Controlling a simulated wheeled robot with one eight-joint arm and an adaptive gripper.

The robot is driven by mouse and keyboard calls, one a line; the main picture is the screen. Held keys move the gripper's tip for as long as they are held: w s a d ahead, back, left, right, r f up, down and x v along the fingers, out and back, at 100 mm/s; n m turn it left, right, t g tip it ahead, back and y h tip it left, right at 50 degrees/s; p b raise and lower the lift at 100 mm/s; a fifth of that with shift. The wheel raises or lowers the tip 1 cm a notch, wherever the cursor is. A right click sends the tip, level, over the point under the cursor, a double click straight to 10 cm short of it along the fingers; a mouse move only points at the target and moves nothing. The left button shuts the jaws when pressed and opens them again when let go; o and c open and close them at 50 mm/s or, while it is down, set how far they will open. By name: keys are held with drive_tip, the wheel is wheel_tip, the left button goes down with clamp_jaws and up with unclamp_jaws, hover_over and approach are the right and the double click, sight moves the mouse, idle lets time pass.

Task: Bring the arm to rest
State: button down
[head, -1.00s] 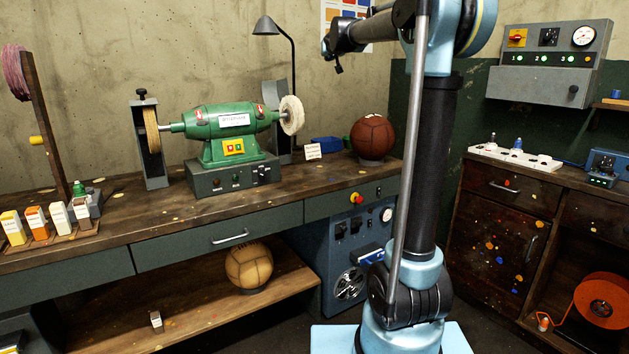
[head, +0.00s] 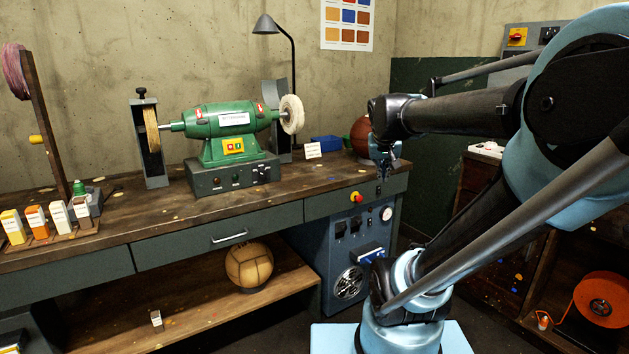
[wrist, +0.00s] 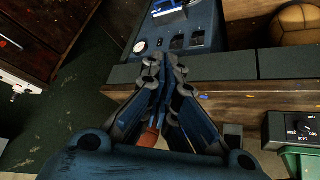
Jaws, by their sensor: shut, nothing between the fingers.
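My gripper (head: 383,172) hangs below the end of my arm in the head view, at the right end of the workbench, in front of a brown-red leather ball (head: 359,136) that it partly hides. It is shut and empty. In the wrist view my gripper (wrist: 167,68) has its fingers together, pointing toward the bench's front edge and the blue cabinet (wrist: 187,38). A tan leather ball (head: 249,265) sits on the lower shelf; it also shows at the top right of the wrist view (wrist: 296,24).
A green polishing machine (head: 229,133) with a white buffing wheel stands on the workbench (head: 165,221). A black lamp (head: 278,28) rises behind it. A dark wooden cabinet (head: 484,215) is at the right, partly behind my arm.

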drive_tip(key=s+a+f+n+g+y, duration=0.1)
drive_tip(key=s+f+g, duration=0.3)
drive_tip(key=s+f, duration=1.3)
drive_tip(key=s+a, duration=0.1)
drive_tip(key=s, duration=0.1)
drive_tip(key=shift+s+f+y, duration=0.3)
drive_tip(key=shift+s+y, duration=0.1)
drive_tip(key=shift+w+f+g, duration=0.2)
drive_tip(key=shift+w+g, duration=0.1)
drive_tip(key=shift+w, duration=0.2)
